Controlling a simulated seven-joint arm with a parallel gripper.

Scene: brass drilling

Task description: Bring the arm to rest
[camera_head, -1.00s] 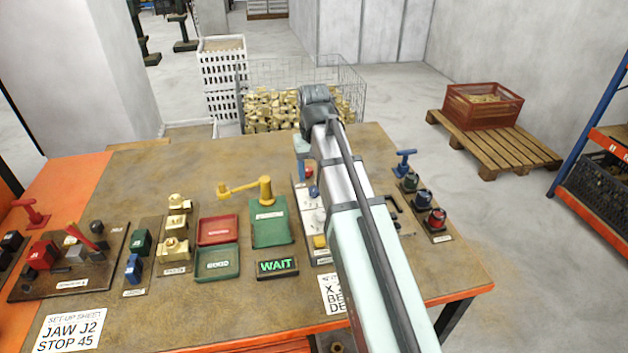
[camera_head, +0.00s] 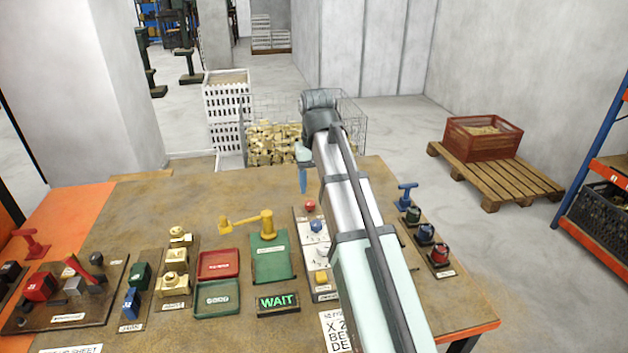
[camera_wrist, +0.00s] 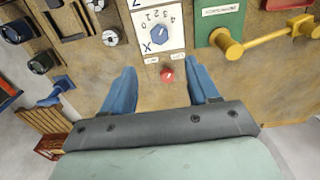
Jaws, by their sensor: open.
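My arm reaches out over the right part of the workbench (camera_head: 130,205) in the head view. My gripper (camera_head: 303,178) is at its far end, above the bench's back part, and is mostly hidden behind the arm there. In the wrist view my gripper (camera_wrist: 160,82) shows two blue fingers spread wide apart with nothing held between them. A red knob (camera_wrist: 167,75) on a white dial panel (camera_wrist: 158,28) lies below, seen between the fingers; I see no contact. The knob also shows in the head view (camera_head: 310,205).
A green fixture with a yellow handle (camera_head: 270,258), red tray (camera_head: 219,264), green tray (camera_head: 218,298) and lit WAIT sign (camera_head: 277,302) stand left of the arm. Coloured knobs (camera_head: 426,234) stand right. A wire basket of brass parts (camera_head: 275,145) is behind the bench.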

